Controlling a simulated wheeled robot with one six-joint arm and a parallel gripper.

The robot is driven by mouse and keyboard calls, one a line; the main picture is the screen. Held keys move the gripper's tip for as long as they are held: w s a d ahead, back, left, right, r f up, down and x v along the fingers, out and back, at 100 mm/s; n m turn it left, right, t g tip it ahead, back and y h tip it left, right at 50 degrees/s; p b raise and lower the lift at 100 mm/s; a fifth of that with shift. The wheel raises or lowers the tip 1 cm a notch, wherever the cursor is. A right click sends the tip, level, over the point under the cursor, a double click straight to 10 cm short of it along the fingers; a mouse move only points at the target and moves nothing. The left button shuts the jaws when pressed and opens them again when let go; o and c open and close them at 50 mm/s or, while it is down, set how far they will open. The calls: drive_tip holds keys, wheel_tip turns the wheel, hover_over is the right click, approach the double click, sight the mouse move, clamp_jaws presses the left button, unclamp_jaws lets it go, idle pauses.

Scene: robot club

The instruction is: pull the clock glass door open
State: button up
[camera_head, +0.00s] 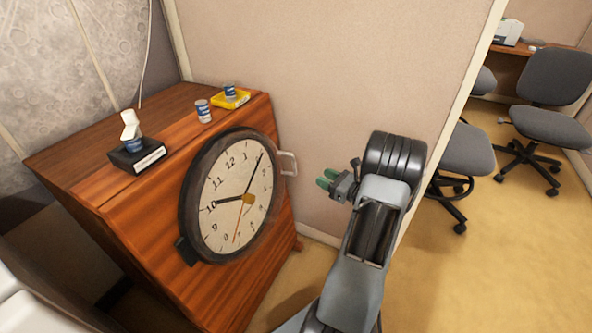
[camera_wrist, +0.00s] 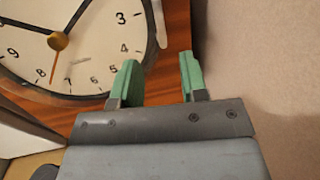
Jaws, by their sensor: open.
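The clock (camera_head: 232,196) is round with a dark rim and a pale dial, set on the front of a wooden cabinet. Its glass door looks shut. A light metal handle (camera_head: 289,163) sticks out at the right of the rim. In the wrist view the clock dial (camera_wrist: 70,45) fills the upper left, and part of the handle (camera_wrist: 160,22) shows at the top. My gripper (camera_head: 327,179) is to the right of the handle and apart from it. Its two green fingers are open and empty, also in the wrist view (camera_wrist: 158,82), below the handle there.
The wooden cabinet (camera_head: 130,222) carries a black box (camera_head: 136,155), a can (camera_head: 203,110) and a yellow tray (camera_head: 231,99) on top. A beige partition (camera_head: 330,60) stands behind my gripper. Grey office chairs (camera_head: 545,105) stand at the right on open floor.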

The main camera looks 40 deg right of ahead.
drive_tip(key=b+x, duration=0.2)
drive_tip(key=x, duration=1)
drive_tip(key=shift+w+a, duration=0.15)
drive_tip(key=shift+w, duration=0.05)
clamp_jaws()
